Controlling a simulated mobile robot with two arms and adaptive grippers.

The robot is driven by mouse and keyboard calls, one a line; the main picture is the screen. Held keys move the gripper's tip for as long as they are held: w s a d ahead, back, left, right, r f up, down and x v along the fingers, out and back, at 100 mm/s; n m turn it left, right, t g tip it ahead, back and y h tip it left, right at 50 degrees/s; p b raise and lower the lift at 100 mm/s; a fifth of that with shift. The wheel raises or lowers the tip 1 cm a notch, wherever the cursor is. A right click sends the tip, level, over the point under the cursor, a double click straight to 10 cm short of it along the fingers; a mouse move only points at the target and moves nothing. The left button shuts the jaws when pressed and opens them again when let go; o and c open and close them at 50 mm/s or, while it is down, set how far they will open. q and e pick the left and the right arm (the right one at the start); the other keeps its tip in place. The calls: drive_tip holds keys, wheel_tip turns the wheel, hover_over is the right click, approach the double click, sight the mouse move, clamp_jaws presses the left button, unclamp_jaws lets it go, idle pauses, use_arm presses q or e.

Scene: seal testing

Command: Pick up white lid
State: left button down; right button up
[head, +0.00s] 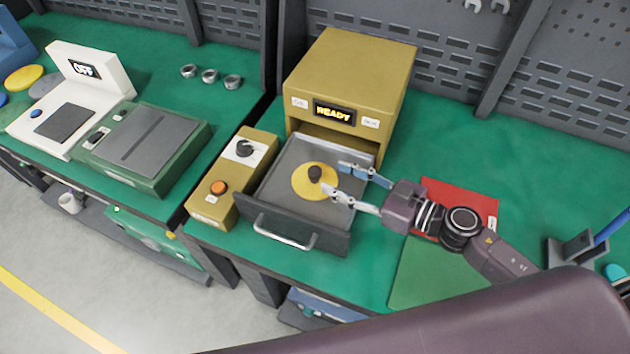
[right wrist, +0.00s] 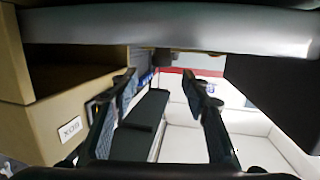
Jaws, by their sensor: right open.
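No plainly white lid shows. A yellow disc (head: 301,187) with a dark knob (head: 315,173) lies in the grey open drawer (head: 285,165) of the tan box. My right gripper (head: 333,177) is open over the drawer, its two fingers pointing left at the knob from the right side. Whether the fingers touch it cannot be told. In the right wrist view the open fingers (right wrist: 162,88) have a small dark thing, probably the knob (right wrist: 162,60), beyond and between them. A grey disc (head: 44,86) and a yellow disc (head: 24,77) lie at the far left. My left gripper is not in view.
The tan box (head: 350,70) reads READY and stands behind the drawer. A tan control box (head: 232,180) with an orange button is left of it. A red sheet (head: 460,200) and a green sheet (head: 435,275) lie under my right arm. Green table is clear at the right back.

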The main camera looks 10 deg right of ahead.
sight(315, 170)
drive_tip(key=x, duration=0.4)
drive_tip(key=p+x, duration=0.1)
drive_tip(key=x, duration=0.2)
drive_tip(key=shift+a+f, duration=0.15)
drive_tip(key=shift+f, duration=0.2)
drive_tip(key=shift+r, duration=0.1)
clamp_jaws()
